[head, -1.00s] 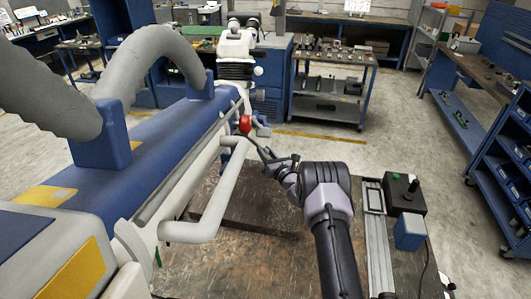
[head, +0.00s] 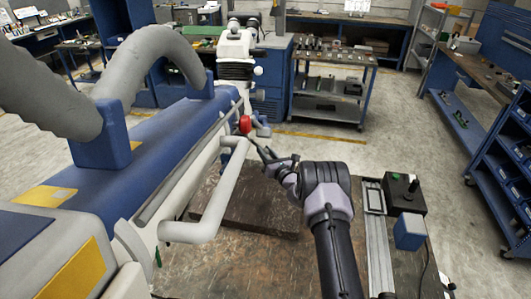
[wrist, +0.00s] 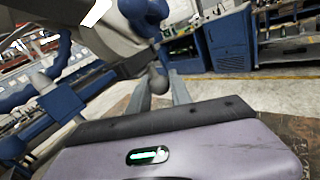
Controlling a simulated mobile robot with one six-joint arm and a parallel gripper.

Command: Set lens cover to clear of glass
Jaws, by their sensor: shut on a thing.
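My gripper (head: 262,150) reaches up and left toward the front end of the microscope arm, beside a red knob (head: 245,124). In the wrist view its fingers (wrist: 164,92) are closed around a small grey ball-ended knob (wrist: 157,80). A small blue part (head: 262,126) sits just right of the red knob; it may be the lens cover, but I cannot tell. In the wrist view a dark blue rounded part (wrist: 145,14) hangs above the fingers. The glass is not clearly visible, so I cannot tell how the cover stands against it.
A long blue and white machine body (head: 165,150) with a pale tubular handle (head: 215,200) lies left of my arm. A worktable (head: 270,265) is below. Shelves and benches are farther back.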

